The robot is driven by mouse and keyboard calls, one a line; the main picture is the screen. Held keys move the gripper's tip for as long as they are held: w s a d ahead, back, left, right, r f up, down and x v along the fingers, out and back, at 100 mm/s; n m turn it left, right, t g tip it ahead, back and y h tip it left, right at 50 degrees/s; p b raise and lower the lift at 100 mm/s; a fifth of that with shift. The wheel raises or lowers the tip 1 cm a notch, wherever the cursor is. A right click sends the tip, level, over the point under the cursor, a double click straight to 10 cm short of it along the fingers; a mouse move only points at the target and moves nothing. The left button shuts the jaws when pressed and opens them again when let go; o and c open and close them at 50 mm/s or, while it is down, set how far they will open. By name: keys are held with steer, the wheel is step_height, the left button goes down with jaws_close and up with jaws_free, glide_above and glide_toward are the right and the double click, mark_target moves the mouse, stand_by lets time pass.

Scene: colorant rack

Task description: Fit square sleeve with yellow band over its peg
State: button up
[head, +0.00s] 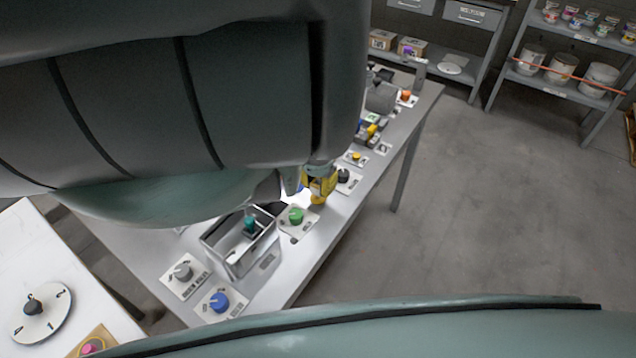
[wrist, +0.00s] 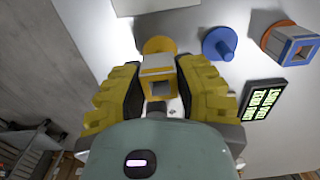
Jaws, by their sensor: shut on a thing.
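My gripper (wrist: 160,88) has its yellow fingers closed on both sides of the square sleeve with yellow band (wrist: 158,68). The sleeve is grey, with its yellow-rimmed square opening facing the wrist camera. A round yellow base (wrist: 158,44) shows just beyond the sleeve. Any peg on it is hidden behind the sleeve, so I cannot tell whether the sleeve is around it or apart from it. In the head view my gripper (head: 318,184) is over the bench, partly covered by my arm, and I cannot make out the sleeve there.
In the wrist view a bare blue peg (wrist: 226,48) stands right of the sleeve, then a grey sleeve with blue rim (wrist: 286,45) on an orange base. A black label (wrist: 262,101) lies below them. In the head view a metal bin (head: 238,262) and green knob (head: 296,215) are close.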

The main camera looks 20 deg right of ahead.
steer(key=shift+f+b, duration=1.05)
steer(key=shift+f, duration=0.25)
steer(key=o, duration=0.9)
steer(key=shift+r, duration=0.1)
steer(key=shift+r, duration=5.9)
